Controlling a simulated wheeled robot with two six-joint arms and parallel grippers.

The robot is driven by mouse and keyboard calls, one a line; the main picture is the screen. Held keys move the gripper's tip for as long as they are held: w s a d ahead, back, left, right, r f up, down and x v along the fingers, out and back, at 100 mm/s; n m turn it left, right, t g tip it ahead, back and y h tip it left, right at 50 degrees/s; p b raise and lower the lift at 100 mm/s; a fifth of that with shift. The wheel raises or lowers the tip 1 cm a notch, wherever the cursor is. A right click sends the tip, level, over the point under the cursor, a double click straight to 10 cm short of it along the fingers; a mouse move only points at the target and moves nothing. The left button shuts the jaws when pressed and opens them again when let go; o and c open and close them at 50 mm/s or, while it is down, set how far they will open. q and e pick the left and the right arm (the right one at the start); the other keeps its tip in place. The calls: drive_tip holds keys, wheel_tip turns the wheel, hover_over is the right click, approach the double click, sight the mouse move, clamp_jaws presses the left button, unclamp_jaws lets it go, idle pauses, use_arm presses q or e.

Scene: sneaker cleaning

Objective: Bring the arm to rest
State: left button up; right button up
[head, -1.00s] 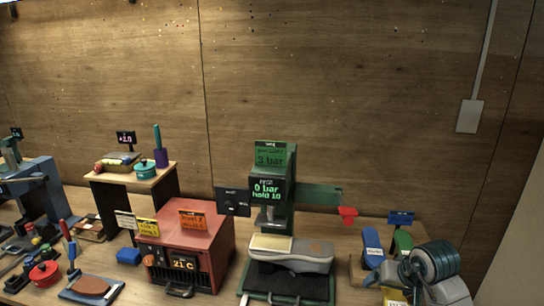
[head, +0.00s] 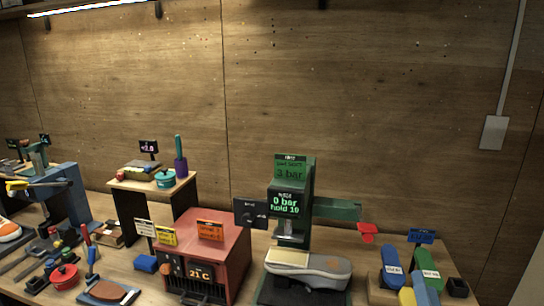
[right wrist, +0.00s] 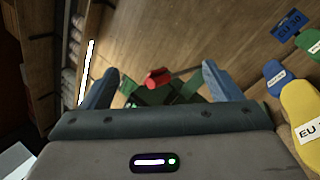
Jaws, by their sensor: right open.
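My right gripper (right wrist: 160,70) shows in the right wrist view with its two blue-grey fingers wide apart and nothing between them. Beyond the fingers are a green machine (right wrist: 155,95) and a red piece (right wrist: 158,78). I cannot make out the right gripper clearly in the head view. My left gripper is in neither view. In the head view, a grey shoe (head: 322,268) with a pale block on its left part sits under the green press (head: 290,195), whose display reads 0 bar.
A red box (head: 205,250) showing 21 C stands left of the press. Blue (head: 391,270), green (head: 426,262) and yellow (right wrist: 300,105) size-labelled forms stand at the right. A small wooden stand (head: 150,187) and a blue machine (head: 72,190) are further left.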

drive_tip(key=s+d+f+m+g+h, duration=0.2)
drive_tip(key=s+f+m+g, duration=0.25)
drive_tip(key=f+m, duration=0.35)
drive_tip(key=s+d+f+m+g+h, duration=0.2)
drive_tip(key=s+f+m+g, duration=0.1)
drive_tip(key=f+m+g, duration=0.45)
drive_tip(key=s+a+f+m+g+y, duration=0.3)
drive_tip(key=s+f+m+g, duration=0.1)
drive_tip(key=s+f, duration=0.3)
drive_tip(key=s+a+f+m+g+y, duration=0.2)
drive_tip(key=s+a+f+m+g, duration=0.15)
drive_tip(key=s+f, duration=0.35)
wheel_tip(320, 180, down, 32)
drive_tip(key=s+d+b, duration=0.1)
drive_tip(key=d+b, duration=0.2)
drive_tip(key=s+d+f+g+b, duration=0.1)
drive_tip(key=s+f+g+b, duration=0.1)
drive_tip(key=s+f, duration=1.6)
wheel_tip(320, 180, down, 3)
drive_tip(key=shift+s+f+m+b, duration=0.2)
drive_tip(key=shift+s+m+b, duration=0.05)
drive_tip(key=shift+m+b, duration=0.2)
